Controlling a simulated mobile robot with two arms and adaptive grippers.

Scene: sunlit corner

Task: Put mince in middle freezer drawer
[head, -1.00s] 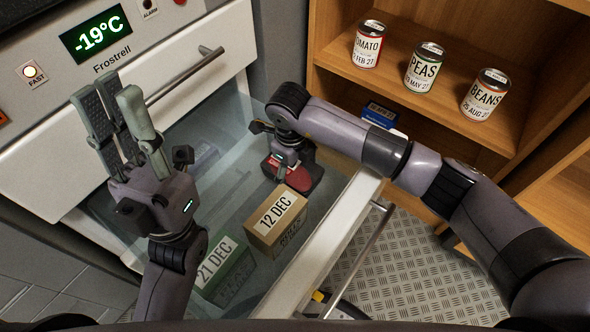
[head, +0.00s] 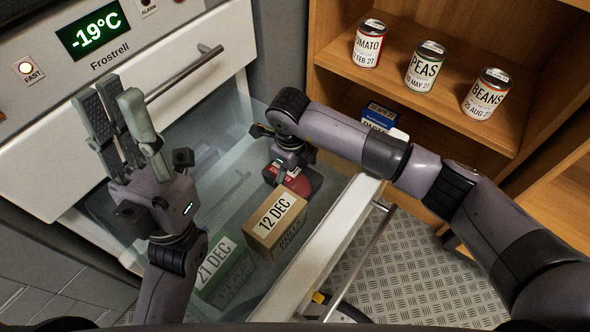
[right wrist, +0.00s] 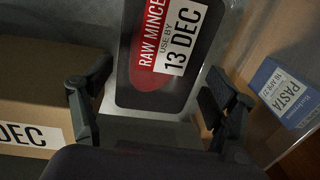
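The mince pack (head: 292,180) is a dark tray with a red label. It lies inside the pulled-out, clear-sided freezer drawer (head: 330,240), below a closed white drawer. In the right wrist view the mince (right wrist: 160,60) reads "RAW MINCE, USE BY 13 DEC". My right gripper (right wrist: 155,100) is open, with its fingers apart on either side of the pack's near end; no grip on it shows. In the head view the right gripper (head: 290,158) is just above the pack and hides part of it. My left gripper (head: 120,105) is open, empty and raised before the closed drawer (head: 50,160).
In the open drawer are a brown box (head: 275,220) marked 12 DEC and a green box (head: 225,265) marked 21 DEC. A wooden shelf (head: 440,110) at right holds tins and a blue pasta box (head: 380,116), close behind my right arm.

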